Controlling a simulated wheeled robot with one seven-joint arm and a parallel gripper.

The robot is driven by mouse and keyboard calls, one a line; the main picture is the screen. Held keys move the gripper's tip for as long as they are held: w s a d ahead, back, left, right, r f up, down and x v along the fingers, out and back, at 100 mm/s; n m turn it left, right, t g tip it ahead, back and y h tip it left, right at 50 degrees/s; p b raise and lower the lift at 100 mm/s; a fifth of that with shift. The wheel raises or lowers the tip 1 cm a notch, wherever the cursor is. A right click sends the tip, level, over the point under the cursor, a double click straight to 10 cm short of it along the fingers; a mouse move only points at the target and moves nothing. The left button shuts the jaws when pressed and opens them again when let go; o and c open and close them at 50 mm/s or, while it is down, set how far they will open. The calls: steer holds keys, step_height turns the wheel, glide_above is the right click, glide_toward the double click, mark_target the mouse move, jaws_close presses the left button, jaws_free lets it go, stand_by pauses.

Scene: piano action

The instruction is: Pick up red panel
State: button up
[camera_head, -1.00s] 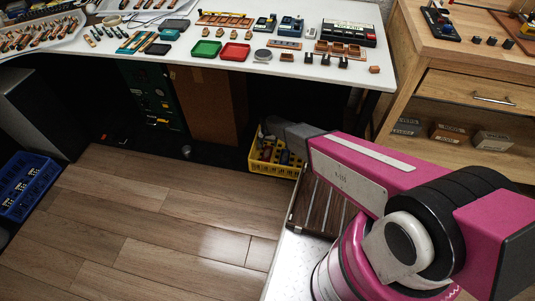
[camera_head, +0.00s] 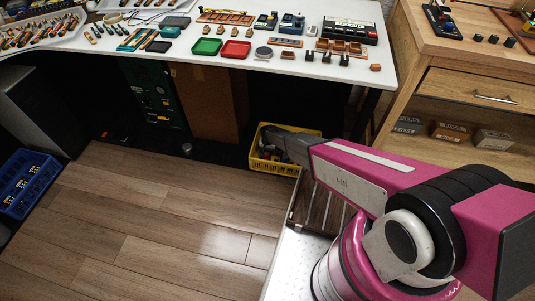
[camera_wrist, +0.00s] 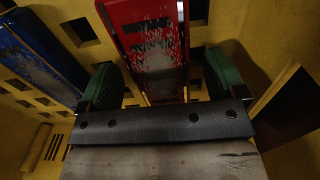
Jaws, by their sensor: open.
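The red panel (camera_wrist: 150,38) is a long, worn red piece with a dark slot, at the top middle of the wrist view. It lies inside the yellow crate (camera_wrist: 218,22). My gripper (camera_wrist: 162,72) is open, with a green-padded finger to the left and right of the panel's near part. Whether either finger touches it I cannot tell. The panel's near end is hidden by the gripper body. In the head view, my grey wrist reaches into the yellow crate (camera_head: 286,167) on the floor and hides part of its contents. I cannot single out the red panel there.
A blue panel (camera_wrist: 38,50) lies in the crate to the left. The white table (camera_head: 150,57) stands above and behind the crate, loaded with small parts and red and green trays. A wooden cabinet (camera_head: 455,75) is at the right. A blue crate (camera_head: 30,185) is at far left.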

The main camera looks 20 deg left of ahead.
steer(key=shift+r, duration=0.1)
steer(key=c, duration=1.1)
steer(key=shift+r, duration=0.15)
